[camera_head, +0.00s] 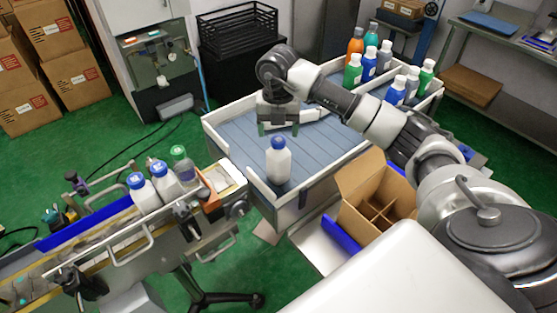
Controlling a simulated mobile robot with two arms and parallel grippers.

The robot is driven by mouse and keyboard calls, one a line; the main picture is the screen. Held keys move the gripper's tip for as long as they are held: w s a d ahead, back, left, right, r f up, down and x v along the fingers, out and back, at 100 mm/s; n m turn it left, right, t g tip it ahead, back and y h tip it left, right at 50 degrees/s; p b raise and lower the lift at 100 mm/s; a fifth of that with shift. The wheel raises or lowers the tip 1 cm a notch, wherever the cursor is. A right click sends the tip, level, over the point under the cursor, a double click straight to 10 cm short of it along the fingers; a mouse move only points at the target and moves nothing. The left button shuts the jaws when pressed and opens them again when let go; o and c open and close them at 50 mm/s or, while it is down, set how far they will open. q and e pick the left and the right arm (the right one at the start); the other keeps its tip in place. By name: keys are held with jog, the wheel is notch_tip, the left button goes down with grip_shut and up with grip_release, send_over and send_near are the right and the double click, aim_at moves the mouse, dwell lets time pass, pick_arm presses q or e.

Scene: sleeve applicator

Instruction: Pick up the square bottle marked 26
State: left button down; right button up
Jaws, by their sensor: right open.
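A white bottle with a blue cap (279,162) stands upright and alone near the front left of the blue-grey slatted table (230,137). No number can be read on it, so I cannot tell whether it is the one marked 26. My right gripper (278,130) points down over the table just behind this bottle. It is open, with nothing seen between its fingers, and looks apart from the bottle. Several other bottles (412,84) in white, blue, green and orange stand at the table's far right; their marks are too small to read. My left gripper is out of view.
A conveyor (95,235) at left carries white bottles with blue caps (144,192) and a green-capped bottle (182,164). An open divided carton (362,190) stands at the table's front right. Low pale walls edge the table. Its middle is mostly clear under my right arm.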

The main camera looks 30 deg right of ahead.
aim_at(278, 140)
jog(key=shift+s+f+p, duration=0.1)
jog(key=shift+f+p, duration=0.6)
jog(key=shift+f, duration=1.65)
jog(key=shift+s+a, duration=0.1)
grip_shut()
